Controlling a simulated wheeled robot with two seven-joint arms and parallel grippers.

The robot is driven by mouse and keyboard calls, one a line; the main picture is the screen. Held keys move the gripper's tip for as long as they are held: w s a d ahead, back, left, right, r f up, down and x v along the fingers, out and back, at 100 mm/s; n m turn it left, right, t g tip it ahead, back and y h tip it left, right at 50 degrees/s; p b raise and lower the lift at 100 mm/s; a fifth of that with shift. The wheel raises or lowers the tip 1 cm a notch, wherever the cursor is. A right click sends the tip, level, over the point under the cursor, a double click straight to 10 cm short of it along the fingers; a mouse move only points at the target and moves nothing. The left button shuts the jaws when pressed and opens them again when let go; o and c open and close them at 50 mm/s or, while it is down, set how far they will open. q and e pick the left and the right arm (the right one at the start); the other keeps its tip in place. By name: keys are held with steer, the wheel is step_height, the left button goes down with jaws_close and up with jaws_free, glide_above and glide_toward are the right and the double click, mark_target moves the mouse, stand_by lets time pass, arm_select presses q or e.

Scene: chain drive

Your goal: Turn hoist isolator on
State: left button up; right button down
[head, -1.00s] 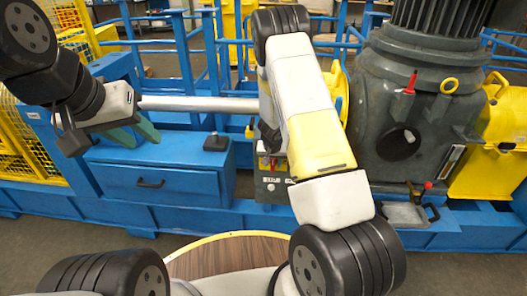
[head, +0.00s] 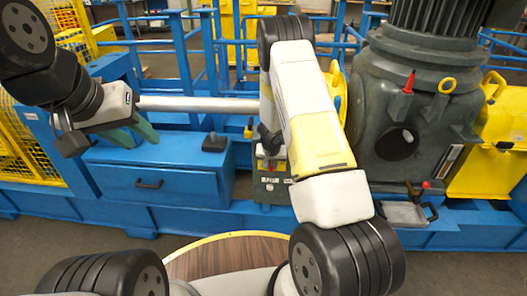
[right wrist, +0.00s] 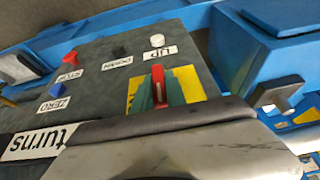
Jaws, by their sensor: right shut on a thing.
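The hoist isolator is a red handle (right wrist: 158,84) on a yellow plate (right wrist: 190,84), on a dark grey panel (right wrist: 98,85) in the right wrist view. The green finger pads of my right gripper (right wrist: 158,92) lie on both sides of the handle, shut on it. In the head view a little red shows at the panel (head: 271,187); my right arm hides much of the area. My left gripper (head: 108,141) is open and empty, above the blue drawer cabinet (head: 158,183), away from the panel.
Buttons labelled STOP, ZERO, DOWN and UP sit near the isolator: red (right wrist: 70,58), blue (right wrist: 57,90), black (right wrist: 119,50) and white (right wrist: 158,40). A large grey gear housing (head: 395,110) stands right of my right arm. Blue rails (head: 185,60) stand behind.

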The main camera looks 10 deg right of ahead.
steer(key=shift+d+y, duration=0.15)
steer(key=shift+y, duration=0.25)
steer(key=shift+m+t+y, duration=0.5)
steer(key=shift+t+y, duration=0.1)
steer(key=shift+y, duration=0.8)
steer(key=m+t+y, duration=0.1)
steer(key=t+y, duration=0.1)
steer(key=y, duration=0.2)
steer(key=shift+y, duration=0.4)
steer(key=t+y, duration=0.1)
steer(key=y, duration=0.1)
steer(key=m+t+y, duration=0.1)
steer(key=y, duration=0.1)
steer(key=shift+m, duration=0.3)
steer(key=shift+m+t+y, duration=0.4)
steer(key=shift+t+y, duration=0.5)
steer(key=shift+y, duration=0.4)
steer(key=shift+a+y, duration=0.2)
steer(key=shift+y, duration=0.1)
steer(key=c, duration=1.4)
jaws_free()
steer(key=shift+o, duration=0.2)
